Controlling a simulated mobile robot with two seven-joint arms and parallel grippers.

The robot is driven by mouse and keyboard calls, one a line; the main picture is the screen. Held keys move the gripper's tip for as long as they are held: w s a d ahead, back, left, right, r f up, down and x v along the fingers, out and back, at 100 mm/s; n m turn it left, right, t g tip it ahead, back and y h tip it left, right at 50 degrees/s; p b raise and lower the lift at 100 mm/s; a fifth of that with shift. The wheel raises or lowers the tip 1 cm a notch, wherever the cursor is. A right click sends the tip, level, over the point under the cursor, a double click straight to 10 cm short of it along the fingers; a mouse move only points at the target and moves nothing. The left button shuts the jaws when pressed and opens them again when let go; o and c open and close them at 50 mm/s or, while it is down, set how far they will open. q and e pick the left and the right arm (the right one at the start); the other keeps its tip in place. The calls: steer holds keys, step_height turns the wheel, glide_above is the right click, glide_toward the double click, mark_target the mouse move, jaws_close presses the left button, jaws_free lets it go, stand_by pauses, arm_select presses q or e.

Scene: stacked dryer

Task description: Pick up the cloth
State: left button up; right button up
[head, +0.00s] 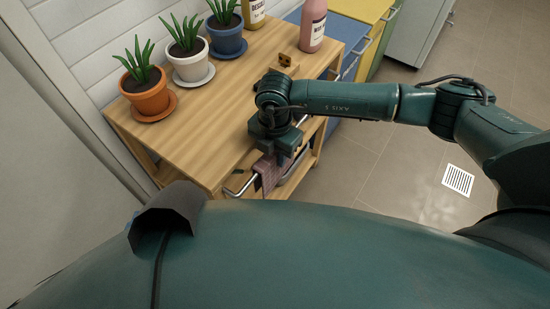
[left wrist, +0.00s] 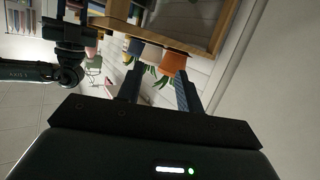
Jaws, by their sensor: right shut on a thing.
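The cloth (head: 268,175) is a muted pink piece hanging at the metal rail on the near end of the wooden cart. My right gripper (head: 281,156) points down over it and is shut on its upper edge. The cloth's lower part is hidden behind my own body. My left gripper (left wrist: 158,92) shows only in the left wrist view, its two fingers wide apart with nothing held between them.
The wooden cart (head: 190,120) has a metal rail (head: 236,188) at its near end. Orange (head: 150,98), white (head: 190,68) and blue (head: 226,42) plant pots line its left side. A pink bottle (head: 312,28) stands at the far right.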

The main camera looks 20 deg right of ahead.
steer(key=shift+r, duration=0.15)
